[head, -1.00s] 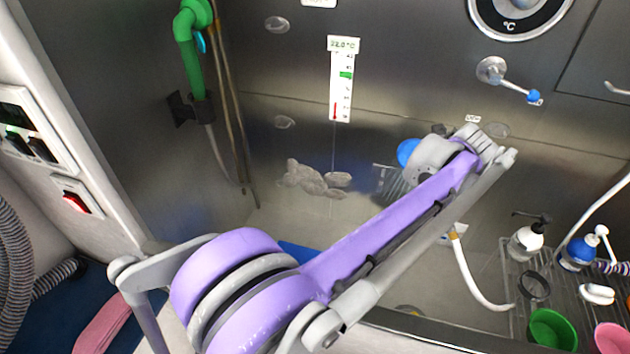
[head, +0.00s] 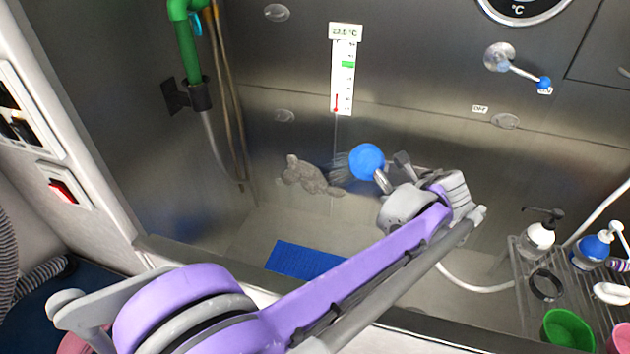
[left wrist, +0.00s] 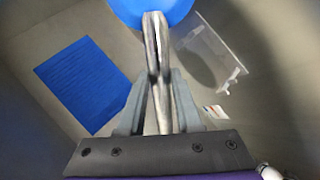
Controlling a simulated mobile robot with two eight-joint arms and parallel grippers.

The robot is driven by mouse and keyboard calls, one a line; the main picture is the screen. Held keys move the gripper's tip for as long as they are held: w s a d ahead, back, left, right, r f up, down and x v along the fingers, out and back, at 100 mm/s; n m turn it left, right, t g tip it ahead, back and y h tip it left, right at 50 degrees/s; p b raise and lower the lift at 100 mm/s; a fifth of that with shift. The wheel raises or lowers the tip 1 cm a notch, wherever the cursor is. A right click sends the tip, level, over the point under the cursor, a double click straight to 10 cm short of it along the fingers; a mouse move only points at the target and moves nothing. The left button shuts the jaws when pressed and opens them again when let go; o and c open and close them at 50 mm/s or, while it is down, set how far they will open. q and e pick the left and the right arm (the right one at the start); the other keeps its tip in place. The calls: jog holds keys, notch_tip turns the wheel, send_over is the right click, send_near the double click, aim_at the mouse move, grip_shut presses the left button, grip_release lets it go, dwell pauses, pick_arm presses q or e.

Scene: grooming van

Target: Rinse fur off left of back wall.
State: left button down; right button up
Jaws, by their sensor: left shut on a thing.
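A grey-brown clump of fur (head: 308,177) sticks to the left part of the metal back wall (head: 420,110). A round blue shower head (head: 366,162) is just right of the fur, with a streaky pale spray between them. My left gripper (head: 392,175) is shut on its handle, and the grip is partly hidden in the head view. In the left wrist view, the closed fingers (left wrist: 155,75) meet on a grey handle, with the blue head (left wrist: 152,8) beyond them. The fur is not visible there. My right gripper is out of view.
A blue mat (head: 305,262) lies on the tub floor. A pale hose (head: 475,285) runs toward a wire rack (head: 520,285) with bottles and cups at right. A green pipe (head: 188,45) and holder stand at left. A thermometer strip (head: 342,75) hangs above the fur.

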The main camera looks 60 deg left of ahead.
pick_arm(q)
jog(key=shift+f, duration=0.15)
dwell(0.3)
jog(key=shift+w+d, duration=0.45)
jog(key=shift+s+a, duration=0.1)
jog(key=shift+s, duration=0.05)
jog(key=shift+s+a, duration=0.3)
jog(key=shift+a, duration=0.05)
jog(key=shift+w+d, duration=0.1)
jog(key=shift+w+d, duration=0.35)
jog(key=shift+d, duration=0.05)
